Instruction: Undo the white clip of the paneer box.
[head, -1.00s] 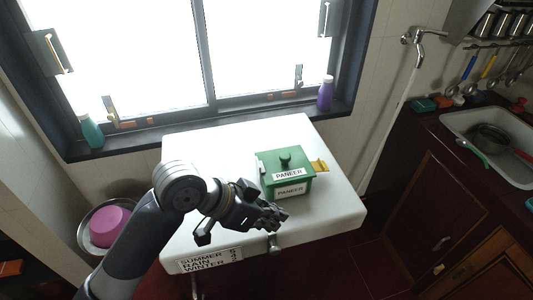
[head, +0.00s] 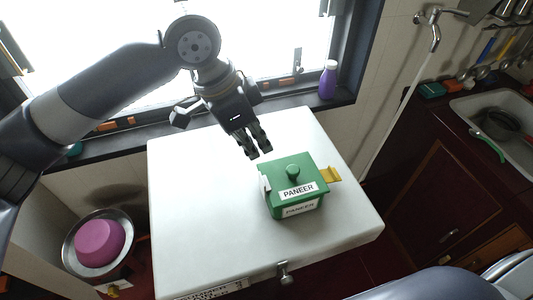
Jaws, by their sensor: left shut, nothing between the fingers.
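The green paneer box (head: 293,190) stands on the white top with its knobbed lid on and PANEER labels on its lid and front. The white clip (head: 266,184) shows as a small pale piece on the box's left side; I cannot tell if it is fastened. A yellow clip (head: 331,175) sticks out on the right side. My left gripper (head: 258,150) is shut and empty, fingers pointing down, above and behind the box's back left corner, apart from it in the picture. My right gripper is out of view.
The white top (head: 200,220) is clear to the left of the box. A purple bottle (head: 328,80) stands on the window sill behind. A metal bowl with a pink thing (head: 100,242) sits low at left. A sink counter (head: 440,120) is at right.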

